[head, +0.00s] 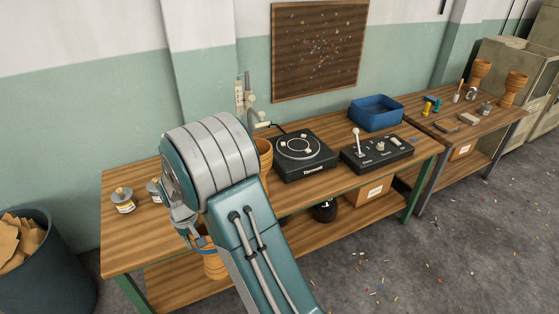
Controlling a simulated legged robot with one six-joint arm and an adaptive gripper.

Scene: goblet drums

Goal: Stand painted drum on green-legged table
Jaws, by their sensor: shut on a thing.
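The green-legged table (125,222) is the near wooden bench, with a lower shelf. My gripper (190,232) is at the table's front side, largely hidden by my arm. It is shut on a wooden goblet drum with a blue band, the painted drum (213,264), whose lower part shows below the tabletop level, in front of the lower shelf. The arm hides much of this drum, and its exact tilt is unclear. Another wooden drum (265,156) stands on the tabletop behind my arm, partly hidden.
On the green-legged table are a turntable (300,153), a control box (377,152), a blue bin (376,112) and small jars (123,200). Clear tabletop lies front left. A dark-legged table (420,130) at right holds two plain drums (480,73) and tools. A dark waste bin (45,270) stands left.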

